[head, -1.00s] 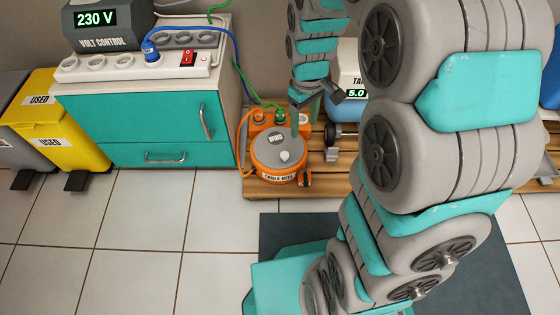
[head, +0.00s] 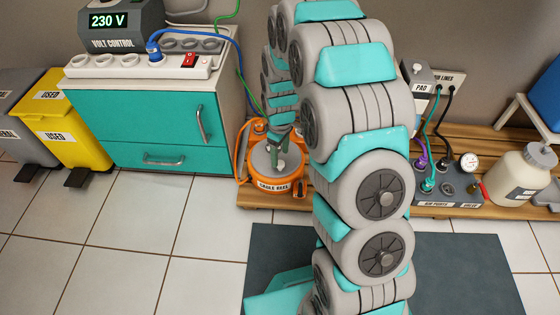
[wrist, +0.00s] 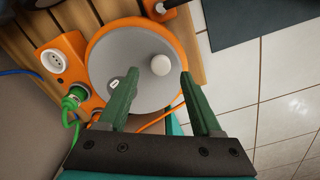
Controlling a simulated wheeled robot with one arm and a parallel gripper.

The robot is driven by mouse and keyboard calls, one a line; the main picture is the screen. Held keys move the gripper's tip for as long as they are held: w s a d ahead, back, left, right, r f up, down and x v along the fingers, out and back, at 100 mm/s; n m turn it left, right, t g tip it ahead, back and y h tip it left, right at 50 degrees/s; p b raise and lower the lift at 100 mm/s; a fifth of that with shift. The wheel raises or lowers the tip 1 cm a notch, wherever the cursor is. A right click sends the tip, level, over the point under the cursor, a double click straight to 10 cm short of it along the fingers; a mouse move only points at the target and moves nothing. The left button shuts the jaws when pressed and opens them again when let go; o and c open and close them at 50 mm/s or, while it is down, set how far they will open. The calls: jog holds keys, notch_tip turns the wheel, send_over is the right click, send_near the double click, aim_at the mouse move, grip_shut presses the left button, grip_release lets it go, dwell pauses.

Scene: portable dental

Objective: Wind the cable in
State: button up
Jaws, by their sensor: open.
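The orange cable reel (head: 270,186) sits on the wooden pallet, with a grey round top. An orange cable (wrist: 162,119) runs along the reel's edge in the wrist view.
A green plug (wrist: 74,98) sits in a reel socket; another socket (wrist: 54,60) is empty. The teal cabinet (head: 150,122) stands left of the reel, holding a power strip (head: 120,68). The air ports box (head: 445,190) stands on the pallet at right.

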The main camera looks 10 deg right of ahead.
aim_at(280, 163)
notch_tip(280, 163, down, 3)
jog(key=shift+f, duration=0.2)
grip_shut()
dwell(0.5)
dwell(0.9)
